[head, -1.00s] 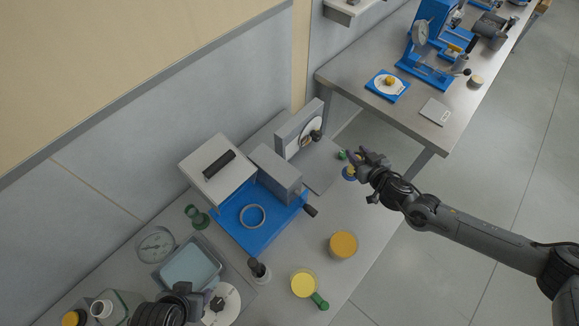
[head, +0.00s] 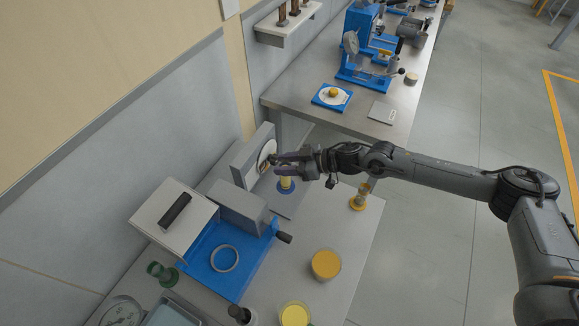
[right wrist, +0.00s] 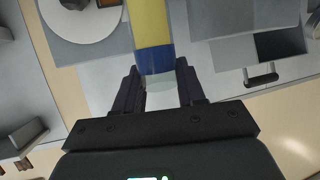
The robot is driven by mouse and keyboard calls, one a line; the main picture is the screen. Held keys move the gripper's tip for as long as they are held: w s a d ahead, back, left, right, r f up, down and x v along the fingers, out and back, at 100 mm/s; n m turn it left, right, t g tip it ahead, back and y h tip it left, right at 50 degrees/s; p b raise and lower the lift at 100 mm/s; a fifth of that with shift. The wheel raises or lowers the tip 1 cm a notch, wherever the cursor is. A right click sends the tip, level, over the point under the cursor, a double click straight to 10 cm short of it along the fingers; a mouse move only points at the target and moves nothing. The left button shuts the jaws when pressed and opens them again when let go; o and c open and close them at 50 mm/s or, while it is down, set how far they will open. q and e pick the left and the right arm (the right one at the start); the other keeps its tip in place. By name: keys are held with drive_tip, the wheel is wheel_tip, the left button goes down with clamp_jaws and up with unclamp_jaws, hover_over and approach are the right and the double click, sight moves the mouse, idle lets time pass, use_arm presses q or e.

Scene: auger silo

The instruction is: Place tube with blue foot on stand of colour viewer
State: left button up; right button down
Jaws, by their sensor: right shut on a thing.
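The tube with the blue foot (head: 286,185) has yellow contents and is held in front of the colour viewer (head: 243,165), a grey upright panel with a white disc. My left gripper is out of view.
The blue machine with grey boxes (head: 205,270) is left of the viewer. An orange-topped jar (head: 326,264) and a yellow-topped jar (head: 294,315) stand in front. The table between is clear.

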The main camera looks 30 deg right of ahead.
drive_tip(key=x, duration=0.6)
drive_tip(key=d+f+x, duration=0.1)
drive_tip(key=x, duration=0.2)
drive_tip(key=shift+w+f+b, duration=0.1)
drive_tip(key=shift+w+b, duration=0.2)
drive_tip(key=shift+b, duration=0.05)
drive_tip(key=shift+f, duration=2.2)
drive_tip(key=c, duration=0.7)
unclamp_jaws()
drive_tip(key=shift+o, duration=0.2)
